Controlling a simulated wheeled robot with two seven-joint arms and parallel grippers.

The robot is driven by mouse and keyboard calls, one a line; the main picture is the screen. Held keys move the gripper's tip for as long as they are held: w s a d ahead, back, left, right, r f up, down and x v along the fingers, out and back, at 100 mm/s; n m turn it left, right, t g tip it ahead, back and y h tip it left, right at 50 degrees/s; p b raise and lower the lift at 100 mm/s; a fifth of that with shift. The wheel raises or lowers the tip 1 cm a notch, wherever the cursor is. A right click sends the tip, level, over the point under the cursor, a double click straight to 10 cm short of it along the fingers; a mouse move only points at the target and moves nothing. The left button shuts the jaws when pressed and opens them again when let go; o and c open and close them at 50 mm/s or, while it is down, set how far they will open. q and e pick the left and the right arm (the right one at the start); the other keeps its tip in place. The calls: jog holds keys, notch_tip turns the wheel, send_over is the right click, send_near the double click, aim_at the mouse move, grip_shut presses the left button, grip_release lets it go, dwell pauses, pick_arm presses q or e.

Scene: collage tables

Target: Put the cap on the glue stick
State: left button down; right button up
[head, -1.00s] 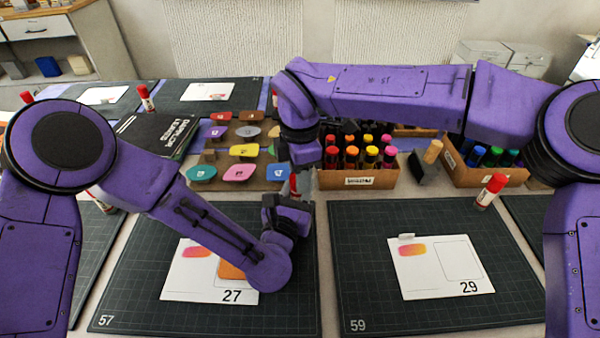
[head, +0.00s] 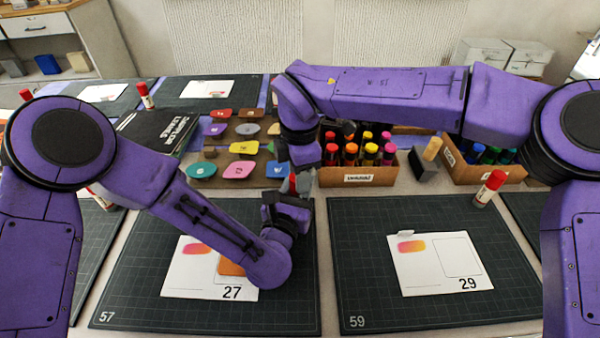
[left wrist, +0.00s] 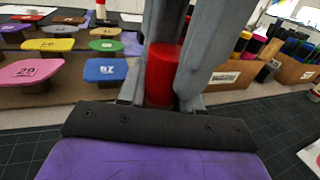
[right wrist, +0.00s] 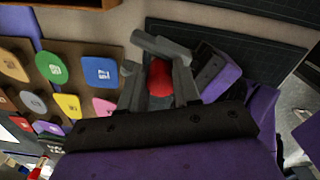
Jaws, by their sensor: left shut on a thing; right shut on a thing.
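My left gripper (head: 292,194) is low over the left mat, shut on a red cylindrical piece (left wrist: 163,75), which I take to be the glue stick; its fingers hide much of it. My right gripper (head: 296,174) comes down from above, directly over the left one, shut on a red piece, which I take to be the cap (right wrist: 160,78). In the head view the two grippers nearly meet, with a little red showing between them. The fingers hide the joint, so I cannot tell whether cap and stick touch.
Card 27 (head: 190,277) lies on the left mat (head: 130,290) under my left arm. Card 29 (head: 420,280) lies on the right mat (head: 365,240). A capped glue stick (head: 489,189) stands near that mat's back edge. A marker box (head: 380,177) and colored stamps stand behind the grippers.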

pick_arm(q)
jog(key=shift+d+r, duration=0.15)
pick_arm(e)
jog(key=shift+s+f, duration=0.1)
jog(key=shift+f, duration=0.4)
jog(key=o, duration=0.7)
pick_arm(q)
jog(key=shift+r, duration=0.15)
pick_arm(e)
jog(key=shift+s, duration=0.1)
jog(key=shift+r, duration=2.2)
pick_arm(q)
jog(key=shift+f, duration=0.25)
pick_arm(e)
jog(key=c, duration=0.5)
jog(key=shift+o, duration=0.2)
jog(key=shift+f, duration=0.3)
